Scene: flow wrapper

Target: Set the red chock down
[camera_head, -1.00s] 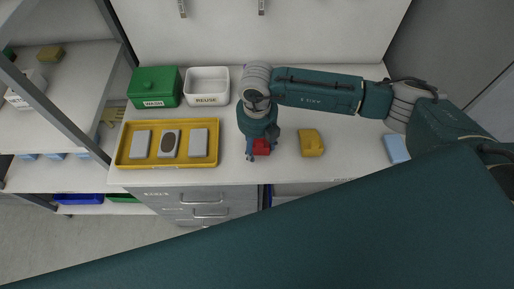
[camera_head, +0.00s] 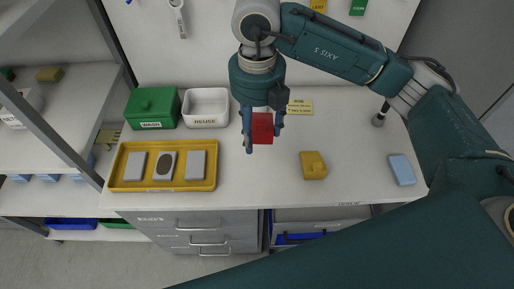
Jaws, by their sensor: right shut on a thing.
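The red chock (camera_head: 262,128) is between the fingers of my right gripper (camera_head: 263,138), which is shut on it. The gripper points down and appears to hold the chock above the white worktop (camera_head: 258,190), right of the yellow tray. The exact height is hard to tell. A yellow chock-like block (camera_head: 313,165) lies on the worktop to the right of the gripper. My left gripper is not in view.
A yellow tray (camera_head: 162,187) with grey blocks lies at the left. Behind it are a green WASH box (camera_head: 152,107) and a white REUSE bin (camera_head: 206,107). A light blue block (camera_head: 402,169) lies at the right. The worktop's front middle is clear.

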